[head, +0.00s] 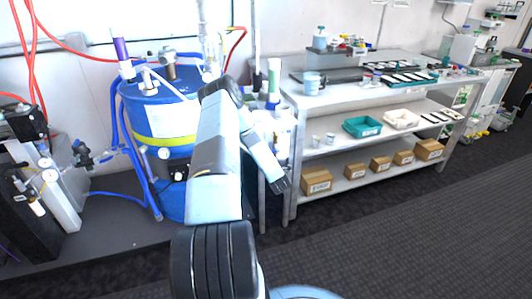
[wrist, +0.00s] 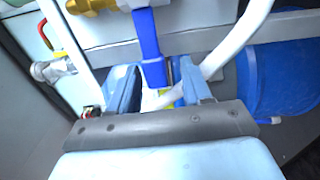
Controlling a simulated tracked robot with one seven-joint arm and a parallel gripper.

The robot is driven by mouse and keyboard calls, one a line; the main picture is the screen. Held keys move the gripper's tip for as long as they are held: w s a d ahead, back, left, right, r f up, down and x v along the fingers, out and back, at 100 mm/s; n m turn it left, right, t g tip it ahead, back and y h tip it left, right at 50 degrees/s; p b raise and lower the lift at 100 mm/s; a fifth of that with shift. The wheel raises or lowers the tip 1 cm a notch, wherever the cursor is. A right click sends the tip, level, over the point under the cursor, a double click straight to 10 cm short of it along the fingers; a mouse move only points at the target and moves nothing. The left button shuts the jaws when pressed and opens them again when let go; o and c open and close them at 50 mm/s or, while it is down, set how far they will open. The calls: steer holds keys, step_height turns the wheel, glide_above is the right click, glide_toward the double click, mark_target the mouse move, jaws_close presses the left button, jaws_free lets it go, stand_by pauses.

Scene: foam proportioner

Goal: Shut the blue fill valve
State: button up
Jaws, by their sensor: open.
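A blue lever-like handle (wrist: 149,46), which looks like the fill valve's, runs down from the top of the wrist view to the gap between my fingers. My gripper (wrist: 158,88) is open, with one finger on each side of the handle's lower end. I cannot tell whether either finger touches it. A brass fitting (wrist: 92,5) shows at the top beside the handle. A white hose (wrist: 232,45) curves behind the right finger. In the head view my arm covers the middle, and I cannot pick out the valve there.
The blue drum (head: 160,118) stands left of my arm, with blue hoses around it. A metal fitting (wrist: 53,70) lies left of my fingers. A steel shelf unit (head: 345,95) with boxes and trays stands at right. The carpet (head: 430,220) in front is clear.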

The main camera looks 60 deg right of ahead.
steer(key=v, duration=1.3)
steer(key=shift+w+a, duration=0.1)
steer(key=shift+w, duration=0.05)
